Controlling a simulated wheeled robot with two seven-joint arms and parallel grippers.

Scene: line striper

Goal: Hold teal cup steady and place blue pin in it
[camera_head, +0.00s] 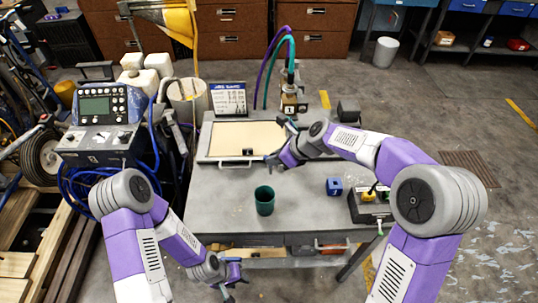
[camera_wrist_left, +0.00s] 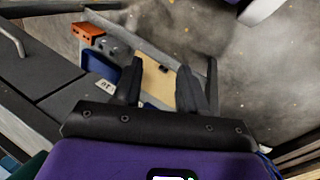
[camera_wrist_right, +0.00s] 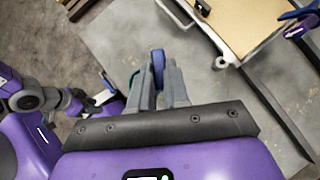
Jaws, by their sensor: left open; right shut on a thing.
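The teal cup (camera_head: 264,200) stands upright on the grey bench, left of the blue block. A teal edge of it shows in the right wrist view (camera_wrist_right: 135,78), mostly hidden behind a finger. My right gripper (camera_head: 274,160) is shut on the blue pin (camera_wrist_right: 158,66), seen between its fingers in the right wrist view. It is above the bench, behind the cup and apart from it. My left gripper (camera_head: 231,284) is low, in front of the bench's front edge. In the left wrist view its fingers (camera_wrist_left: 158,88) are apart and empty.
A blue block (camera_head: 333,186) and a box with yellow and red knobs (camera_head: 370,205) stand right of the cup. A tan framed panel (camera_head: 245,139) lies at the back of the bench. A control unit (camera_head: 100,120) stands at left. The bench around the cup is clear.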

